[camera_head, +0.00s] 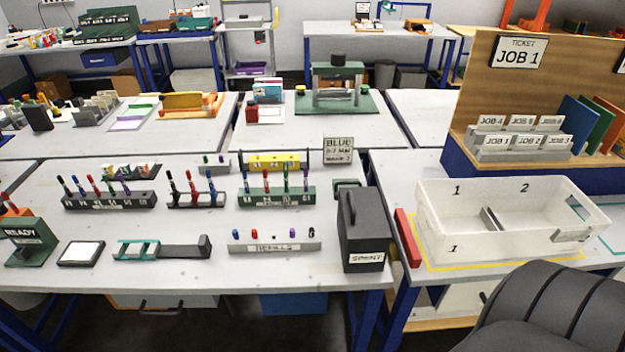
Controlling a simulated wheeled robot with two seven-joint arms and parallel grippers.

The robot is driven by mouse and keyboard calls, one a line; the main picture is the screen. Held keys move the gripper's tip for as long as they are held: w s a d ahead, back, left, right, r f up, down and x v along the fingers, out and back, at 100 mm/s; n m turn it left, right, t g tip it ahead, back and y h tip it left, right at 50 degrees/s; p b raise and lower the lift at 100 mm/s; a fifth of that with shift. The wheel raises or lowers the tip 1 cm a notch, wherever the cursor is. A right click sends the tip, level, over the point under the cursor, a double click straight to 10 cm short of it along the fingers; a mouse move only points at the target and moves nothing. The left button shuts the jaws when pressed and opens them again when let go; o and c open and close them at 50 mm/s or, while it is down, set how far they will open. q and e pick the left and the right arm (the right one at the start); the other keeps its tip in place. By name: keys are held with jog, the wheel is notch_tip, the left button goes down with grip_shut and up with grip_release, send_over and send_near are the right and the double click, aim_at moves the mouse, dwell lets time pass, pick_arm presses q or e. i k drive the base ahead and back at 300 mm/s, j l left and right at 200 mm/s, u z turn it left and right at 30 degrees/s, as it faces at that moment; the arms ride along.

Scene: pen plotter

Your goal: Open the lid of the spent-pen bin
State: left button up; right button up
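The spent-pen bin (370,236) is a dark grey upright box with a white "SPENT" label low on its front. It stands at the front right corner of the middle table. Its dark lid (367,207) appears shut over the top, with a raised dark handle (350,207) along the left side. The inside of the bin is hidden. Neither of my grippers shows in the head view.
A white divided tray (437,240) and a red bar (407,238) lie right of the bin, across a gap between tables. A green pen rack (275,200) stands behind left. A dark ribbed shape fills the bottom right.

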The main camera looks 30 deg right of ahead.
aim_at(365, 217)
jog(key=z, duration=1.4)
